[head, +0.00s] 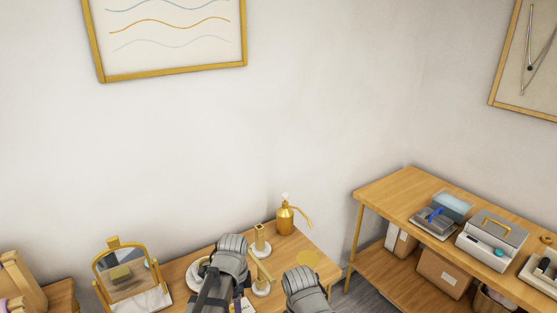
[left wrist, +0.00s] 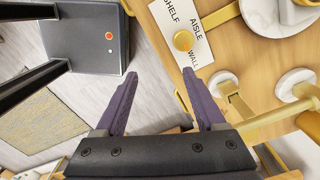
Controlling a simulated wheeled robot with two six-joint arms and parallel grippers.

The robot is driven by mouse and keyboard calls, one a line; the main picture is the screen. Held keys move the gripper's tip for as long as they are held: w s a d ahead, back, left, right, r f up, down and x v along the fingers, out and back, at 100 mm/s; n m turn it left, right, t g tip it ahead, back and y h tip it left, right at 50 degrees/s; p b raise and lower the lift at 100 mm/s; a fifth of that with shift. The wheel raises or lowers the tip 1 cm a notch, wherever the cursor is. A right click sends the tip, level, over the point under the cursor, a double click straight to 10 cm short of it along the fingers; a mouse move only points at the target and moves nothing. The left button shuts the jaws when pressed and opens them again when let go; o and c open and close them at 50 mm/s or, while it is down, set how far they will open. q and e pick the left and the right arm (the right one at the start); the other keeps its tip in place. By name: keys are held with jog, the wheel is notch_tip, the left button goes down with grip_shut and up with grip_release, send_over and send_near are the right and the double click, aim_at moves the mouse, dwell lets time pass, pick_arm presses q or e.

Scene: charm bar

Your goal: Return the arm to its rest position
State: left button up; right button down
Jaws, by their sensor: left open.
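My left gripper shows in the left wrist view (left wrist: 160,74), with its two dark purple fingers spread apart and nothing between the tips. It is above the front edge of the wooden table (left wrist: 225,50), with floor and table edge behind the fingers. In the head view my left arm reaches over the table at the bottom centre, and its fingers are not clearly seen. Another grey arm part of mine shows to its right, over the table's right end; the right gripper itself is out of view.
The table holds a mirror (head: 122,273), a gold pump bottle (head: 285,219) and brass stands on white bases (head: 261,247). A printed card (left wrist: 177,18) lies under a brass disc (left wrist: 183,41). A shelf table (head: 395,190) with boxes and devices stands right.

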pick_arm(q)
jog(key=s+d+n, duration=0.6)
jog(key=s+n, duration=0.4)
jog(key=n, duration=0.2)
jog(key=shift+s+d+y, duration=0.15)
jog(key=shift+d+y, duration=0.15)
jog(key=shift+y, duration=0.1)
